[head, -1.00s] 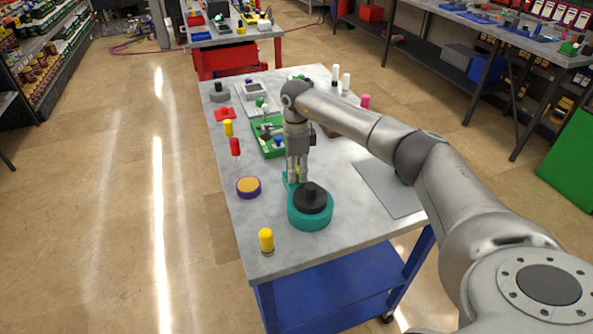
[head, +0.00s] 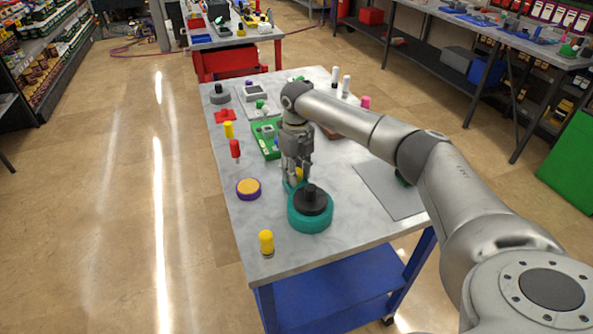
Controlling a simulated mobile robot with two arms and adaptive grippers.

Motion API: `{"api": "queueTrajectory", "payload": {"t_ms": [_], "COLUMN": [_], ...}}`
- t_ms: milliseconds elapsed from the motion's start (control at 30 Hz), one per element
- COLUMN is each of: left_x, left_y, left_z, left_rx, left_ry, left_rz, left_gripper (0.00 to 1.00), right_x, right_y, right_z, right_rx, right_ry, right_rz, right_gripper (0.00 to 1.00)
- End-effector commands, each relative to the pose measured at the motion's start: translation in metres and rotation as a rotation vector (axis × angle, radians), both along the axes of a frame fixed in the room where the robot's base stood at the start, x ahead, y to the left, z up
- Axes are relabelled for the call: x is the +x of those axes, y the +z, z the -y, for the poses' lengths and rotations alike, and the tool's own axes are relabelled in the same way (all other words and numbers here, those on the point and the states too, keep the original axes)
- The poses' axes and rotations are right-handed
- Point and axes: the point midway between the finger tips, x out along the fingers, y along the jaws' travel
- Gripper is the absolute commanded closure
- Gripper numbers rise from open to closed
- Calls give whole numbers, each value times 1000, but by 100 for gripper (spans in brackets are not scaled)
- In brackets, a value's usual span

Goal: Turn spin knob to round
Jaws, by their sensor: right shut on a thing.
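A teal round device (head: 311,218) with a black knob-like top (head: 312,198) stands near the front of the grey work table. A small teal part sticks out behind it. My right gripper (head: 297,178) points down just behind the device. It is shut on a small yellow part (head: 299,173), which I take to be the spin knob. The fingers hide most of this part, so its exact angle cannot be told. My left gripper is not in view.
A purple-and-orange disc (head: 248,188) and a yellow-capped cylinder (head: 266,241) stand to the left. A red cylinder (head: 235,150) is further back. A green tray (head: 262,149) lies behind the gripper, and a flat grey plate (head: 383,192) lies to the right.

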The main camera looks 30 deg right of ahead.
Motion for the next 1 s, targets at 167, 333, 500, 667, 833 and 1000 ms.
{"api": "queueTrajectory", "payload": {"t_ms": [167, 333, 500, 667, 833, 1000], "left_x": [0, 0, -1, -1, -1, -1], "left_y": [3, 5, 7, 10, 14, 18], "left_z": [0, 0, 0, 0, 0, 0], "left_rx": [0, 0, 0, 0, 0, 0], "left_ry": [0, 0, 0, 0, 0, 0], "left_rz": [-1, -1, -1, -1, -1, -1], "left_gripper": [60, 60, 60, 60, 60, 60], "right_x": [2, 3, 3, 3, 3, 3], "right_y": [4, 4, 5, 5, 5, 5], "right_z": [1, 1, 0, 0, 0, 0], "right_rx": [0, 0, 1, 1, 2, 2], "right_ry": [-171, -332, -494, -645, -807, -961], "right_rz": [9, 10, 11, 10, 10, 11], "right_gripper": [91, 91, 91, 91, 91, 91]}}
